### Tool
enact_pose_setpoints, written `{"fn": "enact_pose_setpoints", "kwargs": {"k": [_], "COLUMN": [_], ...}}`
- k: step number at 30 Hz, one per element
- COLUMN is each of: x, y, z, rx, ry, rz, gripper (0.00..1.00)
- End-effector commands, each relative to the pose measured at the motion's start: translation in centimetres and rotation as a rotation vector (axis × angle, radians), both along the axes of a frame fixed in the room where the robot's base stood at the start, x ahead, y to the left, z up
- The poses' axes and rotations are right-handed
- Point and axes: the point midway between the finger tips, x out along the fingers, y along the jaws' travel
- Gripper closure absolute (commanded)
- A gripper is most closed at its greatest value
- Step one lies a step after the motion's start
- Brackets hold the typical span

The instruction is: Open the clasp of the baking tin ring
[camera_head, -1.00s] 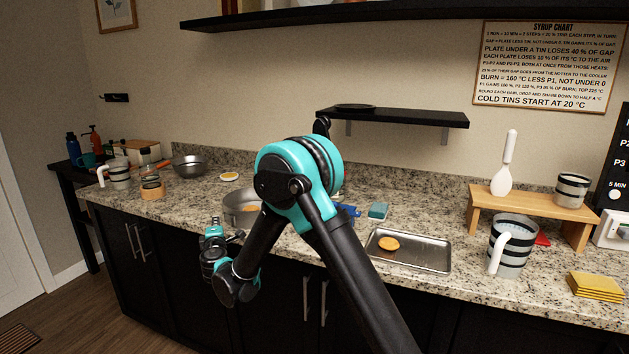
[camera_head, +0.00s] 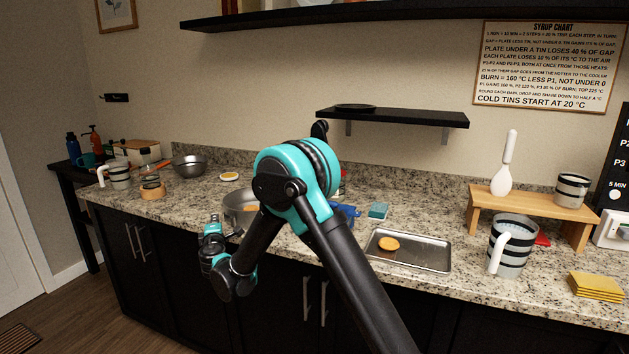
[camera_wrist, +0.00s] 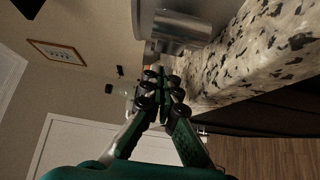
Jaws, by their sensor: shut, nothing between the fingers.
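The baking tin ring appears to be the round grey metal tin (camera_head: 238,208) near the counter's front edge in the head view, partly behind my arm. Something orange shows inside it. In the wrist view a smooth grey metal cylinder (camera_wrist: 190,27) at the top looks like the same tin. I cannot make out its clasp. My gripper (camera_wrist: 161,88) is shut and empty. In the wrist view its fingers lie beside the counter edge, apart from the tin in the picture. In the head view my gripper (camera_head: 212,236) hangs just left of the tin, in front of the counter.
A metal tray (camera_head: 428,258) with an orange disc lies to the right. A striped jug (camera_head: 512,240) stands beside a wooden stand (camera_head: 530,203). A metal bowl (camera_head: 190,165) and a tan ring (camera_head: 152,191) are at the left. The granite edge (camera_wrist: 240,92) is close to my fingers.

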Motion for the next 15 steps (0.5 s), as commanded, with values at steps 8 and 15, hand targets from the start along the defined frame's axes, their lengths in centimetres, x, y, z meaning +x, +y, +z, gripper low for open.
{"fn": "enact_pose_setpoints", "kwargs": {"k": [8,15], "x": [0.04,0.83], "y": [0.02,0.02], "z": [0.0,-0.01], "rx": [0.0,0.0], "ry": [0.0,0.0], "rz": [0.0,-0.001], "gripper": [1.0,1.0]}}
